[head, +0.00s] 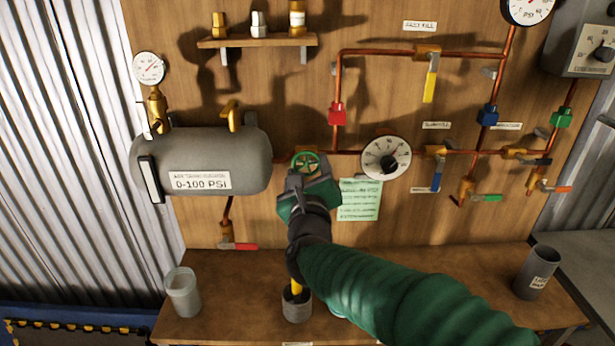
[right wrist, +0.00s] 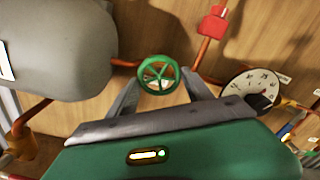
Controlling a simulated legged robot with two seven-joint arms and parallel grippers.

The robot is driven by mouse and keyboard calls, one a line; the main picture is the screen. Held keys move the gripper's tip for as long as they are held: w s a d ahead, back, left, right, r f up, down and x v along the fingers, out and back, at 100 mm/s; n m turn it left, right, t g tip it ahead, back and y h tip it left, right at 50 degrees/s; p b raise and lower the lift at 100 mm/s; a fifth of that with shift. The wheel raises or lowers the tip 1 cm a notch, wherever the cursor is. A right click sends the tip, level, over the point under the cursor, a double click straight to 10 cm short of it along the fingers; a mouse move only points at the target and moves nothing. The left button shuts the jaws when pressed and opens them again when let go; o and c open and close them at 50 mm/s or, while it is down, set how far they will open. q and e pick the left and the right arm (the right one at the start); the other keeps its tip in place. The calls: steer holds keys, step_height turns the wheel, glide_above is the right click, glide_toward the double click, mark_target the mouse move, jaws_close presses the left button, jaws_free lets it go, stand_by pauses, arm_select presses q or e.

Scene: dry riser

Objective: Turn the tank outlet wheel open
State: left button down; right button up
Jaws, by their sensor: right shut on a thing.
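The tank outlet wheel is a small green spoked handwheel (head: 306,163) on a brass valve in the copper pipe, just right of the grey tank (head: 235,158). In the right wrist view the wheel (right wrist: 158,74) sits between my two fingers. My right gripper (head: 305,177), on the green-sleeved arm, is at the wheel from below and in front, shut on it. In the right wrist view the right gripper (right wrist: 160,90) has one finger on each side of the rim. The gripper hides the wheel's lower part in the head view. My left gripper is not in view.
A round dial gauge (head: 386,158) is close right of the wheel. A green note (head: 359,200) hangs below it. A yellow-handled valve (head: 430,85) and a blue-handled valve (head: 437,180) are further right. A clear cup (head: 183,292) and a dark cup (head: 537,272) stand on the bench.

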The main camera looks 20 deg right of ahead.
steer(key=n, duration=0.2)
steer(key=shift+n, duration=0.4)
steer(key=n, duration=0.3)
steer(key=shift+n, duration=0.3)
steer(key=n, duration=0.3)
steer(key=shift+r+n+p, duration=0.1)
steer(key=shift+n+p, duration=0.25)
steer(key=shift+n, duration=0.05)
steer(key=n+p, duration=0.1)
steer(key=n, duration=0.2)
steer(key=shift+n, duration=0.3)
steer(key=n+p, duration=0.2)
steer(key=n, duration=0.1)
steer(key=shift+n, duration=0.3)
steer(key=n+p, duration=0.2)
steer(key=n, duration=0.1)
steer(key=shift+a+n, duration=0.15)
steer(key=shift+n, duration=0.15)
steer(key=n+p, duration=0.2)
steer(key=n, duration=0.1)
steer(key=shift+n, duration=0.3)
steer(key=shift+n+p, duration=0.85)
steer(key=shift+n, duration=0.75)
